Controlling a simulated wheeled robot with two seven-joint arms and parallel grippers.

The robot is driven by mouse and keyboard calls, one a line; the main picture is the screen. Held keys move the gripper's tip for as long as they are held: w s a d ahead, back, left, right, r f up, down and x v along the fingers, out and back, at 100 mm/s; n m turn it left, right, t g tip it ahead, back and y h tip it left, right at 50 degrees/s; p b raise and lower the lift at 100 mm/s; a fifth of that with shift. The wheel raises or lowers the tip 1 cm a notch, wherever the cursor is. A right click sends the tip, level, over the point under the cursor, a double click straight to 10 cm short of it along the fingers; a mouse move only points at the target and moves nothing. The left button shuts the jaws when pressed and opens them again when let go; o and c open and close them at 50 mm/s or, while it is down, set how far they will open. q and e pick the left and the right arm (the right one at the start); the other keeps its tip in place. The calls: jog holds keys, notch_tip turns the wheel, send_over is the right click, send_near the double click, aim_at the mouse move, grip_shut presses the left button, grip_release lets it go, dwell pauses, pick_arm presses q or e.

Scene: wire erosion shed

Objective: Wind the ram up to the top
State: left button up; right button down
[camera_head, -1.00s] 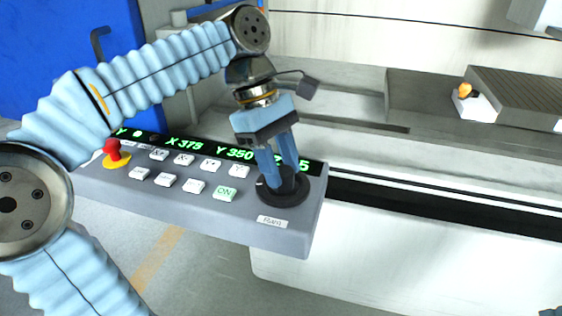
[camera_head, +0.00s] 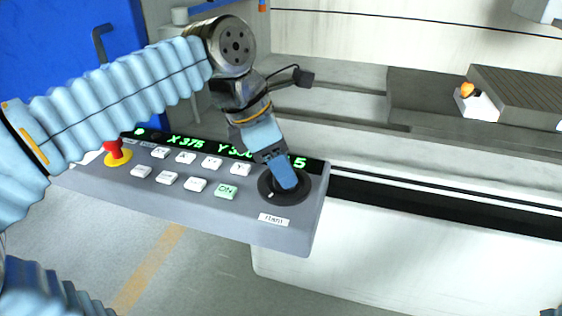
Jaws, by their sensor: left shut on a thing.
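A dark round knob (camera_head: 300,190) sits at the right end of the grey control panel (camera_head: 240,228), above a small white label (camera_head: 273,220) that appears to read RAM. My left gripper (camera_head: 285,180) comes down onto the knob from above and is shut on it. Its fingers and wrist are turned and hide the knob's middle and part of the green readout (camera_head: 187,142). The readout shows X 375, part of the Y value and a last digit 5. The ram itself cannot be made out for certain. My right gripper is not in view.
The panel also carries a red emergency stop (camera_head: 115,150) on a yellow base, several white keys and a green-lettered ON key (camera_head: 226,192). A white machine body (camera_head: 420,230) stands to the right. A ribbed block (camera_head: 518,97) with an orange knob (camera_head: 467,90) lies at the back right.

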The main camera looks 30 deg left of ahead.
pick_arm(q)
jog(key=shift+n+t+y, duration=0.3)
jog(key=shift+n+y, duration=0.2)
jog(key=shift+n, duration=1)
jog(key=o, duration=1)
jog(key=shift+o, duration=0.2)
jog(key=v, duration=1.3)
jog(key=shift+s+r, duration=0.2)
jog(key=shift+r, duration=0.15)
